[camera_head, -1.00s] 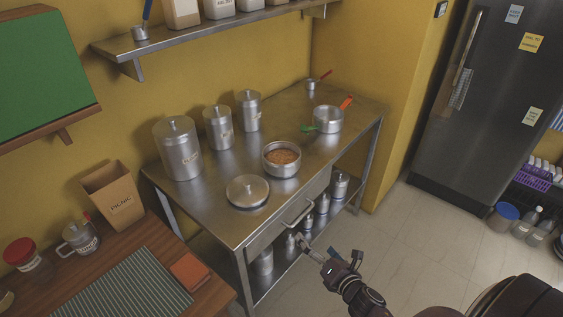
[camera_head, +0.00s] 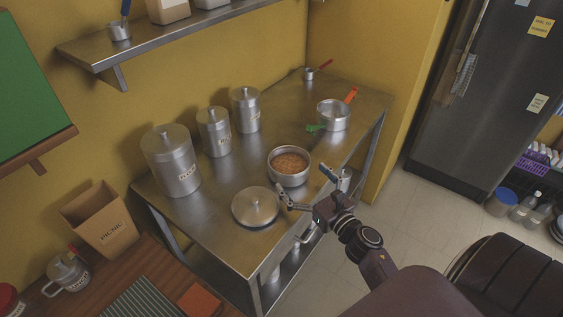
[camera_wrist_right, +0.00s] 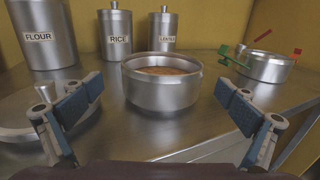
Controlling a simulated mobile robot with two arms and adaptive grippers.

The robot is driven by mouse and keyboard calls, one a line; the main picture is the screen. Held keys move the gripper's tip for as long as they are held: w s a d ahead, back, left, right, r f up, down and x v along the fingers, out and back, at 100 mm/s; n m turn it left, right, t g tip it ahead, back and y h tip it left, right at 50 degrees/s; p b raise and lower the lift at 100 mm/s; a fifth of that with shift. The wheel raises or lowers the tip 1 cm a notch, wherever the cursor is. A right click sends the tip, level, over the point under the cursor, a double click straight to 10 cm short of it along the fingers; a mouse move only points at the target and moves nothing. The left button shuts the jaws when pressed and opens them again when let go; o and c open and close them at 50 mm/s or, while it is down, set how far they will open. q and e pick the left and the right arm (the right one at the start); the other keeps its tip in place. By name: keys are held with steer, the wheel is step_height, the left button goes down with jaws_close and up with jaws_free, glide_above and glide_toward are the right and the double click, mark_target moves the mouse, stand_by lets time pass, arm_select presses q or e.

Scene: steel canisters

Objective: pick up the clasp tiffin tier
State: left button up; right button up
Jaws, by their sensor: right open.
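A round steel vessel (camera_head: 333,121) with a green piece on its left and an orange-red piece on its right stands toward the table's far right end. It also shows in the right wrist view (camera_wrist_right: 264,67); these side pieces look like clasps, so it may be the clasp tiffin tier. A plain open steel bowl (camera_head: 289,173) with brown contents stands nearer and shows in the wrist view (camera_wrist_right: 162,92). My right gripper (camera_head: 306,184) is open and empty at the table's front edge, its fingers (camera_wrist_right: 156,105) apart before the bowl, not touching it. My left gripper is out of view.
A steel lid (camera_head: 255,207) lies left of the bowl. Labelled canisters for flour (camera_head: 172,162), rice (camera_head: 214,132) and lentils (camera_head: 246,110) stand behind. A small red-handled pan (camera_head: 309,73) is at the back corner. The steel table (camera_head: 219,239) has clear room at its front left.

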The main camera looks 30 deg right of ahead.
mark_target(279, 150)
steer(key=shift+w+d+r+p, duration=0.1)
steer(key=shift+w+r+p, duration=0.15)
steer(key=shift+w, duration=0.35)
steer(key=shift+w+r+p, duration=0.15)
steer(key=shift+w+p, duration=0.05)
steer(key=shift+w, duration=0.4)
steer(key=shift+w+d+p, duration=0.1)
steer(key=shift+w+p, duration=0.35)
steer(key=shift+w, duration=0.8)
steer(key=shift+w+f, duration=0.25)
steer(key=shift+w, duration=0.75)
steer(key=shift+c, duration=0.4)
steer(key=c, duration=0.5)
steer(key=shift+c, duration=1.4)
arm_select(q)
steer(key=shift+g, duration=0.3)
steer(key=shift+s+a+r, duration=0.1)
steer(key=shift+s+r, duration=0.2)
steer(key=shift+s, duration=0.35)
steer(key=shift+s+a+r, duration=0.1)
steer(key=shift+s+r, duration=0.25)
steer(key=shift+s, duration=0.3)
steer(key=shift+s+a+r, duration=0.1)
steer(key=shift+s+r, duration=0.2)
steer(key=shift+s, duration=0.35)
arm_select(e)
steer(key=shift+r, duration=0.1)
steer(key=c, duration=0.5)
